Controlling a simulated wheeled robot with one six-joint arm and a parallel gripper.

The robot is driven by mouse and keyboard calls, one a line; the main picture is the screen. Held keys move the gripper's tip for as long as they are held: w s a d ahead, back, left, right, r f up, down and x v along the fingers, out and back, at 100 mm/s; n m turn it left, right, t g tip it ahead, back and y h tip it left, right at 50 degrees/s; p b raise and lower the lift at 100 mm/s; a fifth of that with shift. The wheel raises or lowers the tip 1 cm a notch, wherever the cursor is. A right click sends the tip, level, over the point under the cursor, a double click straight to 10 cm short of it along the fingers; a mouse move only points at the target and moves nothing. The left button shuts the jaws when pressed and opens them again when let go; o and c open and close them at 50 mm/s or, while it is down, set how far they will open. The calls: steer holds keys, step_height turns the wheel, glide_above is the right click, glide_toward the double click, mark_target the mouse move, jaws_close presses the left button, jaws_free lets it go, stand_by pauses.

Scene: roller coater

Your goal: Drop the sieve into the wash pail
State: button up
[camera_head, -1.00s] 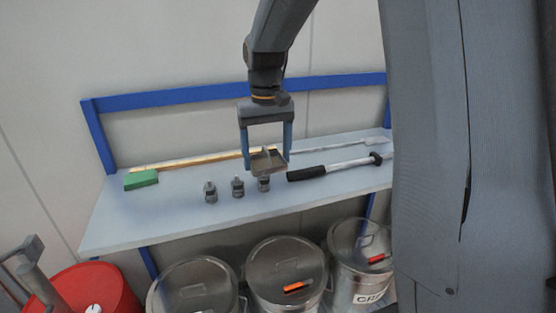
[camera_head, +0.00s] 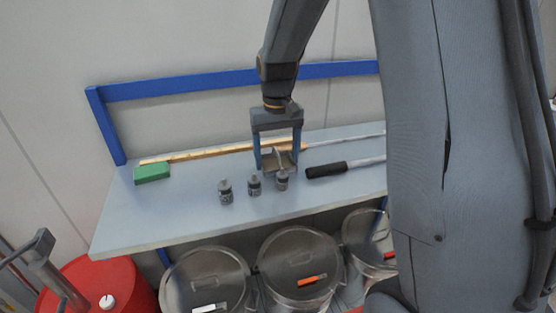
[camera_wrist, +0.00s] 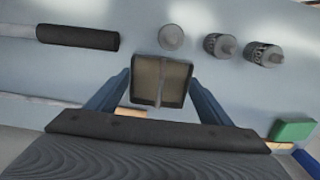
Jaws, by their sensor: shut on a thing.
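My gripper (camera_head: 277,161) is over the pale shelf, pointing down. It is shut on a small square tray-like piece with a thin upright rib, which looks like the sieve (camera_head: 268,160). In the wrist view the sieve (camera_wrist: 150,76) sits between the two blue fingers, its brownish inside facing the camera. One of the small grey bottles (camera_head: 282,181) stands close by, overlapping it in the head view. I cannot tell if the sieve touches the shelf. I cannot make out an open wash pail in either view.
Two more grey bottles (camera_head: 225,192) stand to the left. A black-handled tool (camera_head: 327,171) lies right. A green block (camera_head: 152,174) and a wooden stick (camera_head: 190,154) lie behind. Lidded metal bins (camera_head: 300,262) stand below the shelf (camera_head: 160,215), and a red drum (camera_head: 100,285) at lower left.

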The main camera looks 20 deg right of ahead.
steer(key=shift+f, duration=1.1)
steer(key=o, duration=1.1)
steer(key=shift+f, duration=0.1)
